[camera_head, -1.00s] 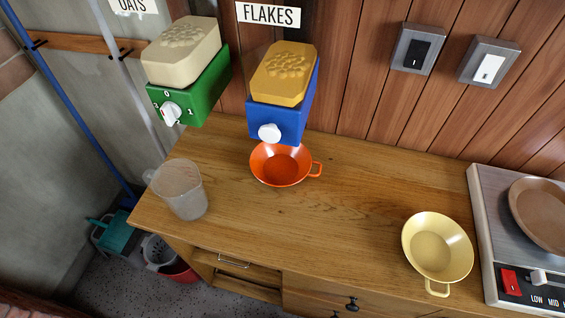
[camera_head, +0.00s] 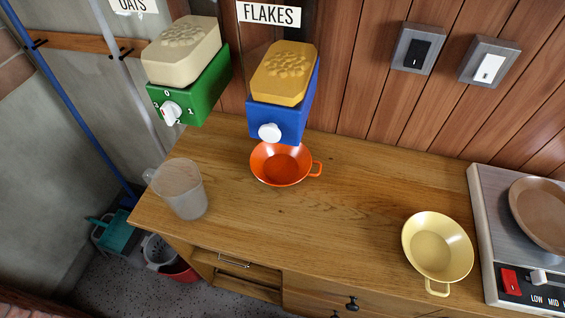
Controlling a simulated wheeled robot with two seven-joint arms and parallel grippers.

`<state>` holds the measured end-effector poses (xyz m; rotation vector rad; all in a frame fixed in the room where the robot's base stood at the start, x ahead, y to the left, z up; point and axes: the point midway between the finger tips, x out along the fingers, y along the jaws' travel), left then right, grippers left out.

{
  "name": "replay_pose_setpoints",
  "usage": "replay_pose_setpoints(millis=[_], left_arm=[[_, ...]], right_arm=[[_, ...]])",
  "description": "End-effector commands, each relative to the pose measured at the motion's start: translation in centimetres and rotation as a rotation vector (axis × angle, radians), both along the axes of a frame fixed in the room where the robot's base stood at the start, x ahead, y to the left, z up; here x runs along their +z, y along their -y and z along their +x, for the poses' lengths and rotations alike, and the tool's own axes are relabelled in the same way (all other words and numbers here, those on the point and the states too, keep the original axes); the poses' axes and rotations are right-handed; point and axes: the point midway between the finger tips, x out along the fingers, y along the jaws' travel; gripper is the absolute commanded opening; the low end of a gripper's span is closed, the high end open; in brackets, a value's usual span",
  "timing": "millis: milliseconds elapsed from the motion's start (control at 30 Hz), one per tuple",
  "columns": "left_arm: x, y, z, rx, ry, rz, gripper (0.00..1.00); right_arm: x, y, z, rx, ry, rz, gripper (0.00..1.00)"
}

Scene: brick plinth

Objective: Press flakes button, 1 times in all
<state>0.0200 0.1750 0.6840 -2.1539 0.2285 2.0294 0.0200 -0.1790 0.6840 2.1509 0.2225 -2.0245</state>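The flakes dispenser (camera_head: 284,112) is a blue box with a yellow embossed top (camera_head: 284,72), fixed to the wood wall under a FLAKES sign (camera_head: 269,14). Its round white button (camera_head: 269,132) is on the front face. An orange-red bowl (camera_head: 281,166) with a side handle stands on the counter right below the dispenser and looks empty. Neither of my grippers is in view, and nothing touches the button.
A green oats dispenser (camera_head: 203,95) with a white dial hangs to the left. A clear measuring cup (camera_head: 183,190) stands near the counter's left edge. A yellow bowl (camera_head: 437,248) and a hotplate (camera_head: 492,220) with a brown pan are right. The counter's middle (camera_head: 340,215) is clear.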

Motion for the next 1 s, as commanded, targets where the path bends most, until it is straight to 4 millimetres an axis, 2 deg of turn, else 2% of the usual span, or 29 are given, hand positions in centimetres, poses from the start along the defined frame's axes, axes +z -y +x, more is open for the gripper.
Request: replay_pose_setpoints(millis=[667,1000], left_arm=[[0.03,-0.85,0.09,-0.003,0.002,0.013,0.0],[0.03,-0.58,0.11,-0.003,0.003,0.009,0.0]], right_arm=[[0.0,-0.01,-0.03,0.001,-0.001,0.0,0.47],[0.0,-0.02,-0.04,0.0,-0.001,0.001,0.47]])
